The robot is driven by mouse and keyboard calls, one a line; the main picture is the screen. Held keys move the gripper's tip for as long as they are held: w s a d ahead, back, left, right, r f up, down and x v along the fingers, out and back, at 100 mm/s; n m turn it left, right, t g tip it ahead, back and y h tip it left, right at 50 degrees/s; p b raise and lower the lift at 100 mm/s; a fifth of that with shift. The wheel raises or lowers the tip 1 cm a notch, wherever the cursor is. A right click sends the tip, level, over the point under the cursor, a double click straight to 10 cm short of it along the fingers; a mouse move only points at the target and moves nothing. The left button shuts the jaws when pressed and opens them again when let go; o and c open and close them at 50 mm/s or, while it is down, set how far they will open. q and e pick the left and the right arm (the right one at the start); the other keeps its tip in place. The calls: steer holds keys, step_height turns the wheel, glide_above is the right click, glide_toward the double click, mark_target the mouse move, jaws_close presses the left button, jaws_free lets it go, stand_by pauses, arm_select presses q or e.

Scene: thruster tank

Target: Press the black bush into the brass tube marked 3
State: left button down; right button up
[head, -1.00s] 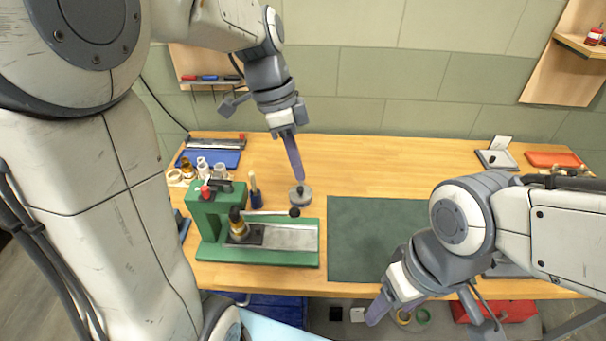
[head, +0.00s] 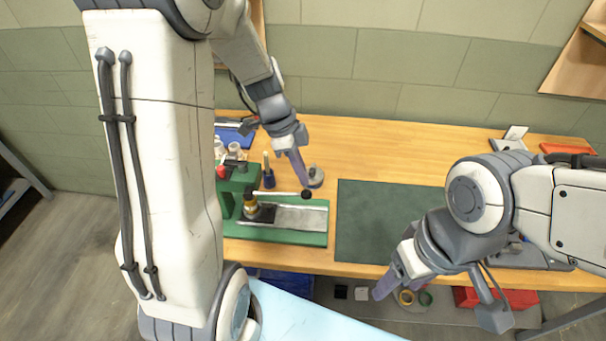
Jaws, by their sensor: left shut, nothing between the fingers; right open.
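A green press (head: 285,237) stands at the front left of the bench. Its pale lever points right and ends in a black knob (head: 306,195). A brass tube (head: 250,206) stands upright on the press bed at the left, with a dark part at its top; I cannot tell whether that is the black bush or the press ram. No number is legible. My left gripper (head: 303,184) is shut and empty, its tip at or just above the knob; contact is unclear. My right gripper (head: 386,282) is open and empty, low at the bench's front edge.
A grey round piece (head: 315,178) sits behind the knob. A dark blue holder (head: 268,178) stands behind the press. The green mat (head: 385,215) right of the press is bare. A red tray (head: 567,150) lies at the back right.

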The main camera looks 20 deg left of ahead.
mark_target(306, 191)
arm_select(q)
steer(key=shift+s+d+f, duration=0.1)
steer(key=shift+s+f, duration=0.05)
steer(key=shift+f, duration=0.7)
steer(key=shift+d+f+b, duration=0.1)
steer(key=shift+f+b, duration=0.65)
steer(key=shift+b, duration=0.4)
steer(key=shift+s+d, duration=0.1)
steer(key=shift+s, duration=0.05)
